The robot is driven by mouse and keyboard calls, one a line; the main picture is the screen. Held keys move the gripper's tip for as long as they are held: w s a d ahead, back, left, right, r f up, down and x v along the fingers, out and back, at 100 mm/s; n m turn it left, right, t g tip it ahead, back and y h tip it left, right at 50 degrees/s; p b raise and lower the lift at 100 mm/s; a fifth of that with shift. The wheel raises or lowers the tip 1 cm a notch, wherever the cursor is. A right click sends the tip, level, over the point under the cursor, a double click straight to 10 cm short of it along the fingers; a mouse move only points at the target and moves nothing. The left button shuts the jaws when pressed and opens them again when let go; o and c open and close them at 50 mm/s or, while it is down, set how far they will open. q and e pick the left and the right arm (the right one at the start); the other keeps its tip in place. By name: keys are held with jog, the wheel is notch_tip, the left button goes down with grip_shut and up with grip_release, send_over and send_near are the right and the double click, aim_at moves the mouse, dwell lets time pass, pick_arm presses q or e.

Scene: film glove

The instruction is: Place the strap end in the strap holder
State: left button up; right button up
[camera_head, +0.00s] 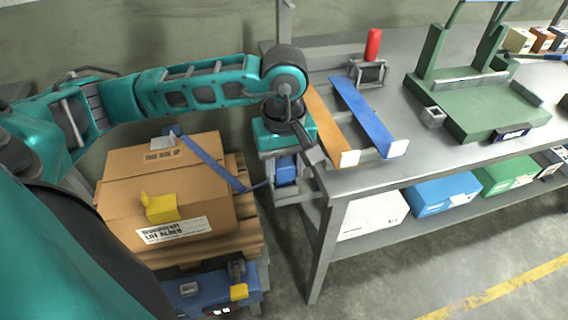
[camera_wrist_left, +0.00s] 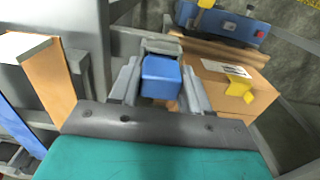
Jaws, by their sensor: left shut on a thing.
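My left gripper (camera_head: 286,180) is at the left end of the workbench, pointing down. It is shut on a blue block (camera_head: 287,169), which looks like the strap end. In the left wrist view the block (camera_wrist_left: 160,77) sits between the two grey fingers. A grey bracket (camera_wrist_left: 160,47), possibly the strap holder, shows just beyond the block; I cannot tell whether they touch. A blue strap (camera_head: 211,160) runs diagonally over the cardboard boxes, and a thin dark line leads from its lower end toward my gripper. My right gripper is not in view.
Cardboard boxes (camera_head: 123,190) sit on a wooden pallet (camera_head: 250,238) at the left, with a yellow piece (camera_head: 161,208) on them. The grey workbench (camera_head: 390,105) carries an orange plank (camera_head: 325,120), a blue plank (camera_head: 365,115) and a green stand (camera_head: 480,110). Bins fill its lower shelf.

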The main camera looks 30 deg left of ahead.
aim_at(284, 164)
pick_arm(q)
jog(key=shift+f, duration=0.2)
jog(key=o, duration=1.1)
jog(key=shift+c, duration=0.2)
jog(key=shift+r, duration=0.1)
notch_tip(284, 164, up, 12)
jog(key=shift+r, duration=0.15)
jog(key=shift+s, duration=0.1)
